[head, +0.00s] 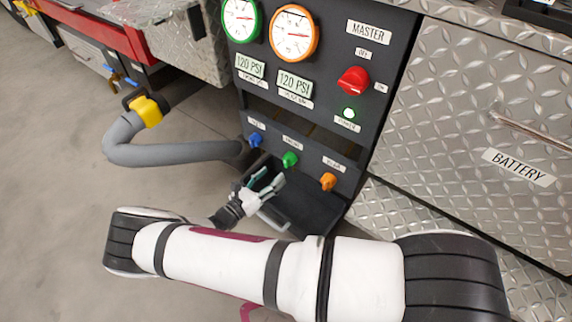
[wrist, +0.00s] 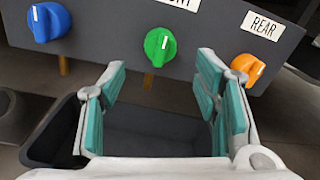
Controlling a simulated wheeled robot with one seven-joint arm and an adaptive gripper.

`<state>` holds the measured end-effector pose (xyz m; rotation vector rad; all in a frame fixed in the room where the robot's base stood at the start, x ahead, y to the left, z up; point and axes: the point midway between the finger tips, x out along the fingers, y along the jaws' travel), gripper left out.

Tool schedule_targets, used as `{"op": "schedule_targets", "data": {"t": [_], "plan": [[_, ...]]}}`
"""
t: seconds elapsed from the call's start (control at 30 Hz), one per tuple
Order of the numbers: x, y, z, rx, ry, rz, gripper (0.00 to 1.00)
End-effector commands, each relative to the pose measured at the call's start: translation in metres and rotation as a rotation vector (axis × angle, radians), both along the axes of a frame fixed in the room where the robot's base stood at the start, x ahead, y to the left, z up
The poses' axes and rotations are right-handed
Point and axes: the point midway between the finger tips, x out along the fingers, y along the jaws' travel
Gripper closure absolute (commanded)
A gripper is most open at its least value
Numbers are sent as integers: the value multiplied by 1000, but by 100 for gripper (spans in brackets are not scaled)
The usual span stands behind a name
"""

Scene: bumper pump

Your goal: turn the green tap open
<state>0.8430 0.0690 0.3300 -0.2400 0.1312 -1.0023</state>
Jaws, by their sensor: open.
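The green tap (head: 290,159) is a small round knob on the lower dark panel, under a label, between the blue tap (head: 255,140) and the orange tap (head: 328,181). In the wrist view the green tap (wrist: 160,46) shows a white mark line that leans slightly from upright. My gripper (head: 267,184) is just below and in front of the green tap in the head view. In the wrist view my gripper (wrist: 160,85) is open, its teal pads apart and empty. The green tap lies beyond the fingertips, roughly between them, and is apart from them.
The blue tap (wrist: 48,22) and the orange tap (wrist: 248,68) flank the green one closely. A dark open bin (wrist: 150,130) sits below the taps. A grey hose (head: 170,154) joins the panel at left. A red master switch (head: 353,81) and gauges are above.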

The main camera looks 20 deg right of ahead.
Motion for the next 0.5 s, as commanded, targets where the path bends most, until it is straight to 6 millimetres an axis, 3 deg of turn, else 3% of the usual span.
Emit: {"op": "schedule_targets", "data": {"t": [0.3,0.5], "plan": [[31,-50,-2,-1,0,-3,43],[42,-66,-1,2,-1,0,43]]}}
